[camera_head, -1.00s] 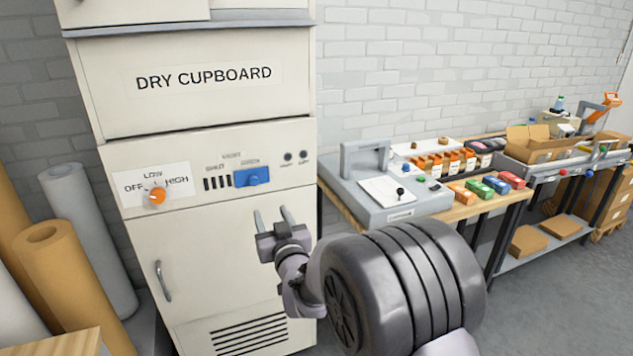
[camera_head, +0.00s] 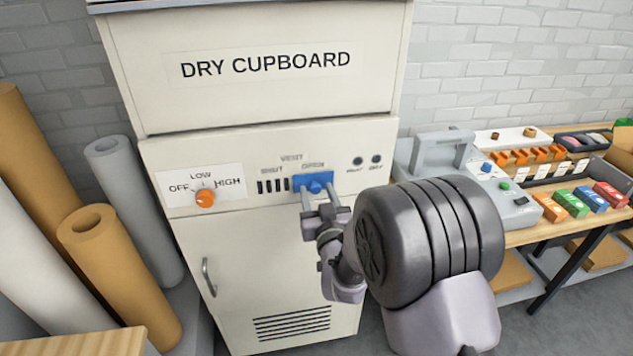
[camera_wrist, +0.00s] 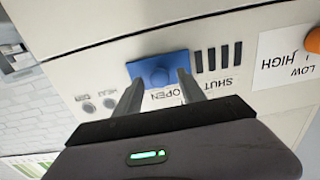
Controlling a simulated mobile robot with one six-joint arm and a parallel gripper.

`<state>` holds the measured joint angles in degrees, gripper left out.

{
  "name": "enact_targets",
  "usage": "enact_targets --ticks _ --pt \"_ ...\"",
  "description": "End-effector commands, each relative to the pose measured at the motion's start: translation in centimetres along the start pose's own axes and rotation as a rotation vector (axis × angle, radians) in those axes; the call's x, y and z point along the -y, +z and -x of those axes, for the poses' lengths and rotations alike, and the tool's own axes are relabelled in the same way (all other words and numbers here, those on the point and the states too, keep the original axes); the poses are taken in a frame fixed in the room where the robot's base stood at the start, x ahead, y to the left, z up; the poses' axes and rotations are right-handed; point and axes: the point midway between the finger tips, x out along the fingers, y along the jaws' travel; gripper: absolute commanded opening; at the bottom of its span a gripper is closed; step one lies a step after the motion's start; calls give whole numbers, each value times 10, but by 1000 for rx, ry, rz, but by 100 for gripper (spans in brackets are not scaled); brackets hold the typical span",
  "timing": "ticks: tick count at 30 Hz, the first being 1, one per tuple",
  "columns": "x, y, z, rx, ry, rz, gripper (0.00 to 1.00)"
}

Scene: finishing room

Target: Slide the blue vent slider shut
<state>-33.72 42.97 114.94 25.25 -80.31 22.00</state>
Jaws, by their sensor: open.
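The blue vent slider (camera_head: 313,183) is a flat plate with a round knob on the cupboard's control panel. It sits at the right end of its track, under the OPEN label, and dark vent slots (camera_head: 272,186) show to its left under SHUT. My gripper (camera_head: 320,200) is open in front of the slider. In the wrist view the slider (camera_wrist: 148,65) lies just beyond and between the two fingertips (camera_wrist: 160,80), and the panel labels appear upside down. I cannot tell whether a finger touches the knob.
An orange OFF/LOW/HIGH dial (camera_head: 205,198) is left of the slots. The cupboard door handle (camera_head: 208,277) is below. Paper rolls (camera_head: 118,265) stand at left. A workbench (camera_head: 545,232) with boxes is at right.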

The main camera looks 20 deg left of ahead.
Motion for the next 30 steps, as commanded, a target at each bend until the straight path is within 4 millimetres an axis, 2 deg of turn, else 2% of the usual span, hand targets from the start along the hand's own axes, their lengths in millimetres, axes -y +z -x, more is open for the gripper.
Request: enact_targets --ticks 6,12,14,30 --pt "0 0 0 0 0 0 47" --pt "0 0 0 0 0 0 8" --pt "0 0 0 0 0 0 0" --pt "0 -1 0 -2 0 0 0"
